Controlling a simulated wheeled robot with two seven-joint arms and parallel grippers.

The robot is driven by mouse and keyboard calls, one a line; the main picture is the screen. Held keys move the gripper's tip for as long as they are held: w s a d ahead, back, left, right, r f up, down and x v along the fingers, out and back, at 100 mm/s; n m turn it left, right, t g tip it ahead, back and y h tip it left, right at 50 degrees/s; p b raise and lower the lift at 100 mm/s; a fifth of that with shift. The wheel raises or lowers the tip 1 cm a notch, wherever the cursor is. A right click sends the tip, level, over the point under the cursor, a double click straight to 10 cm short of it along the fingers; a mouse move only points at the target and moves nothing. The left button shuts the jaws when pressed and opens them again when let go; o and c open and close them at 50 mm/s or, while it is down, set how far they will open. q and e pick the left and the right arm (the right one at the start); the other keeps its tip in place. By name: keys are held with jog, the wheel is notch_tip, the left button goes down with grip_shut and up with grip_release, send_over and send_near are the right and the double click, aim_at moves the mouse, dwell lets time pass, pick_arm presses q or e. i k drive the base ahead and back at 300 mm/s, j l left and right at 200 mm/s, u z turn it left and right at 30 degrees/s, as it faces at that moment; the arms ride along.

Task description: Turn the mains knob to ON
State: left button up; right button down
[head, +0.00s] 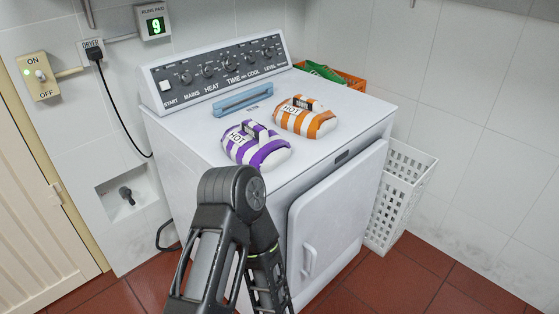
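The mains knob (187,78) is a small dark knob above the word MAINS on the dryer's sloping control panel (222,74). It is second from the left, between the START control (165,86) and the heat knob (210,71). Its pointer is too small to read, so I cannot tell its setting. One dark arm of mine rises from the bottom edge, left of centre, in front of the dryer and well below the panel. It bends at a joint and runs back down. No fingertips of either gripper show, and nothing of mine touches the knob.
Purple-striped (256,146) and orange-striped (305,117) bundles marked HOT lie on the white dryer (350,103), with a blue bar (243,100) behind. An ON/OFF wall switch (40,75) and a counter reading 9 (155,23) are at left. A white basket (401,188) stands right.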

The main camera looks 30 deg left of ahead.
aim_at(184, 79)
jog(key=u, duration=1.1)
jog(key=j+z, duration=0.1)
